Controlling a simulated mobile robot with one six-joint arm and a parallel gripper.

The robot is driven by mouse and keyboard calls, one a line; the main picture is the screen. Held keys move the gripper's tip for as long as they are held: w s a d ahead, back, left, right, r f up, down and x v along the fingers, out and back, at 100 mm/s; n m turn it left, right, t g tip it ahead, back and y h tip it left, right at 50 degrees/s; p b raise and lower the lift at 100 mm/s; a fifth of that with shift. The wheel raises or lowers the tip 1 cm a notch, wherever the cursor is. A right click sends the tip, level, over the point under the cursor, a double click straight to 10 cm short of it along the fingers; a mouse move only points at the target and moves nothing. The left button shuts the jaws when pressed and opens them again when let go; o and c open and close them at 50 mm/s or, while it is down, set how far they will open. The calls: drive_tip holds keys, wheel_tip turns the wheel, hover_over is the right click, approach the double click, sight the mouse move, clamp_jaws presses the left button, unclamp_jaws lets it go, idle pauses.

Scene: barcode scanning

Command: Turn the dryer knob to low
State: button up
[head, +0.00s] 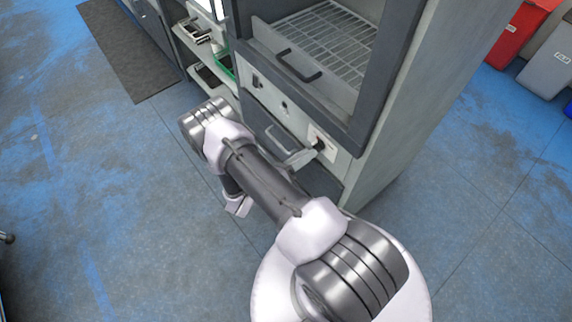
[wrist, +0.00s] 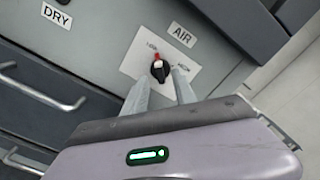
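The dryer knob (wrist: 158,71) is a small black dial with a red mark, on a white plate below the AIR label in the wrist view. Its red mark points up and slightly left, close to small lettering that seems to read LOW; other small lettering stands to the right. In the head view the knob (head: 319,144) shows on the lower front panel of the dryer (head: 385,115). My gripper (wrist: 161,77) is open, with one finger to each side of the knob's lower part. I cannot tell whether either finger touches it.
A dark drawer with a handle (wrist: 45,95) lies left of the knob in the wrist view. Above the panel, the dryer has a handled door (head: 300,65) and wire rack (head: 325,38). A shelf stands left; red (head: 518,30) and grey bins stand far right. Blue floor is clear around.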

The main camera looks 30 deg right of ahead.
drive_tip(key=s+a+p, duration=0.1)
drive_tip(key=a+p, duration=0.1)
drive_tip(key=a, duration=1.3)
drive_tip(key=shift+a, duration=0.15)
drive_tip(key=shift+s, duration=0.1)
wheel_tip(320, 180, up, 14)
drive_tip(key=a+m+g+y, duration=0.1)
drive_tip(key=m+g+y, duration=0.4)
drive_tip(key=m, duration=0.5)
drive_tip(key=s+a+r+m+t+y, duration=0.2)
drive_tip(key=s+r+m+t+y, duration=0.1)
drive_tip(key=r+m+y, duration=0.2)
drive_tip(key=s+a+r+m+t+y, duration=0.3)
drive_tip(key=s+r+m+y, duration=0.1)
drive_tip(key=r+m, duration=0.6)
drive_tip(key=s+a+r+m+t+y, duration=0.3)
drive_tip(key=r+m+y, duration=0.3)
drive_tip(key=r, duration=0.4)
drive_tip(key=shift+s+m+t, duration=0.3)
drive_tip(key=shift+s+m, duration=0.1)
drive_tip(key=shift+m, duration=0.3)
